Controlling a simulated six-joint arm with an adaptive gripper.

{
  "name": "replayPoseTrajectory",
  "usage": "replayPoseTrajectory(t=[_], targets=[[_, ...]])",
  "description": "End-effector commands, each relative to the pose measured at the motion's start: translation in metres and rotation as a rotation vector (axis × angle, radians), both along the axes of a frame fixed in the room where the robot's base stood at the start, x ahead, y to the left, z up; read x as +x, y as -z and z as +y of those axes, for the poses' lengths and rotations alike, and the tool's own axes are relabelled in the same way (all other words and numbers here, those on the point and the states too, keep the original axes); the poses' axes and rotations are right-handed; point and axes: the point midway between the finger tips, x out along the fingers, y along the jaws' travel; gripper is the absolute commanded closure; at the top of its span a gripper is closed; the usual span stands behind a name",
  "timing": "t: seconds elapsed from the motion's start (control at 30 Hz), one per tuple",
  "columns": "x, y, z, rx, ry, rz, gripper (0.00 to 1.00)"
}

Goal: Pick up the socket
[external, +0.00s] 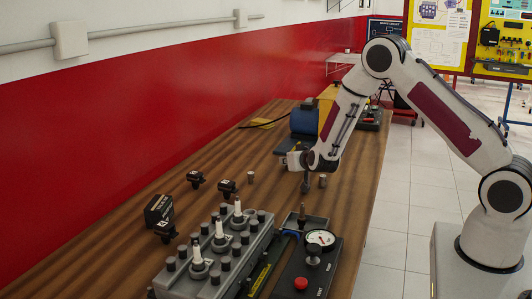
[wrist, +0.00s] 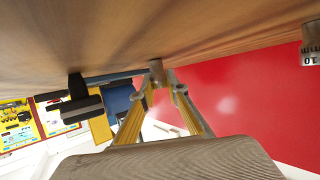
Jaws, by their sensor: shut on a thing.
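My gripper (external: 305,184) points down just above the wooden table near its middle. In the wrist view, where the table is at the top, its two yellow fingers (wrist: 160,92) close on a small grey metal socket (wrist: 157,72). The socket sits between the fingertips, close to the table surface; whether it touches the table I cannot tell. A second socket with a "10 mm" marking (wrist: 311,45) is at the right edge of the wrist view.
Two small black parts (external: 195,179) (external: 228,188) and a black block (external: 159,211) stand at left. A grey engine trainer (external: 205,285) and a gauge box (external: 320,262) fill the near end. A blue device (external: 303,122) is behind my gripper. The red wall (external: 100,140) borders the table.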

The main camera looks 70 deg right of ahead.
Motion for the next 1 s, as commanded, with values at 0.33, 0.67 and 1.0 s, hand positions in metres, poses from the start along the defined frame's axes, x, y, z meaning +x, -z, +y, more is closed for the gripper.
replayPoseTrajectory(t=[0.33, 0.67, 1.0], targets=[[0.0, -0.024, 0.0, -0.001, 0.001, -0.003, 1.0], [0.001, -0.066, 0.0, -0.002, 0.0, -0.004, 1.0], [0.0, -0.096, 0.0, -0.001, 0.002, -0.002, 1.0]])
